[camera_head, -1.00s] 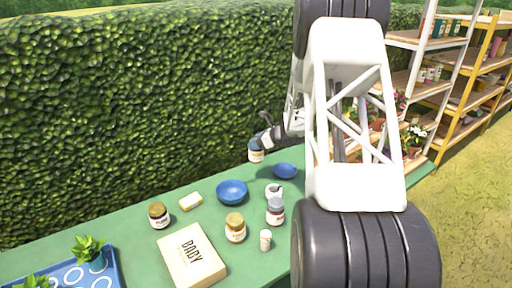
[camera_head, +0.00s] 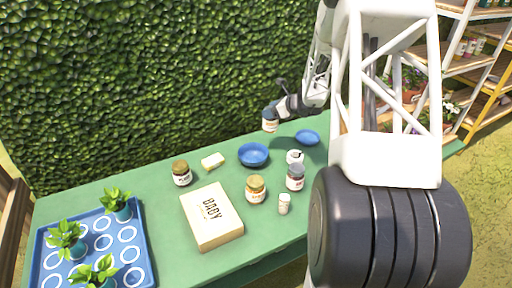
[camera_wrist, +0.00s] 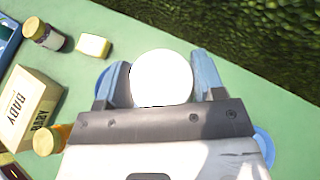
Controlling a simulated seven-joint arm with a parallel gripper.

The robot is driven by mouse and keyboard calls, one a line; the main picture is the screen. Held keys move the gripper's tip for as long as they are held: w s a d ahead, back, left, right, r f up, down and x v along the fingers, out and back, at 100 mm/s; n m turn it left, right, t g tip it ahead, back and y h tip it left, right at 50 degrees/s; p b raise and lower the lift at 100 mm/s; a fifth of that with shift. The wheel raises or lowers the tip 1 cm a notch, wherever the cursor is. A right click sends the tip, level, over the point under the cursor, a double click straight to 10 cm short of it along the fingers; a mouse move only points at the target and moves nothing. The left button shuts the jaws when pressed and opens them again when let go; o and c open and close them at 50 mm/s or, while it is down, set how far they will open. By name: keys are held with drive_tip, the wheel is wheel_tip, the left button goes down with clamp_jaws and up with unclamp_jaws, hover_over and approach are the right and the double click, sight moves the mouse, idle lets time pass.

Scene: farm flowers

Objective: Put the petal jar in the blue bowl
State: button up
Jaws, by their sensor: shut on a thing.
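My gripper (camera_wrist: 162,82) is shut on a jar with a round white top (camera_wrist: 161,77), one blue finger on each side. In the head view this held jar (camera_head: 270,126) has a pale label, too small to read, and hangs above the back of the table. A larger blue bowl (camera_head: 253,155) stands in front of it and slightly left. A smaller blue bowl (camera_head: 307,137) stands to its right. In the wrist view, blue rims show beside the left finger (camera_wrist: 103,79) and at the lower right (camera_wrist: 267,147), mostly hidden by my gripper.
A dark jar (camera_head: 181,174), a pale yellow block (camera_head: 213,160), a lettered box (camera_head: 211,216), an amber jar (camera_head: 256,190), a grey-lidded jar (camera_head: 295,178), a white container (camera_head: 294,156) and a small white bottle (camera_head: 284,204) stand around the bowls. A hedge (camera_head: 150,80) rises behind the table.

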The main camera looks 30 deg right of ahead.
drive_tip(key=s+a, duration=0.4)
drive_tip(key=a, duration=0.6)
drive_tip(key=shift+s+a+r+n+y, duration=0.25)
drive_tip(key=shift+a+r+n+y, duration=0.05)
drive_tip(key=shift+f, duration=0.1)
drive_tip(key=shift+f, duration=3.05)
drive_tip(key=shift+f, duration=0.1)
drive_tip(key=shift+f, duration=1.75)
drive_tip(key=shift+f, duration=0.1)
drive_tip(key=o, duration=1.5)
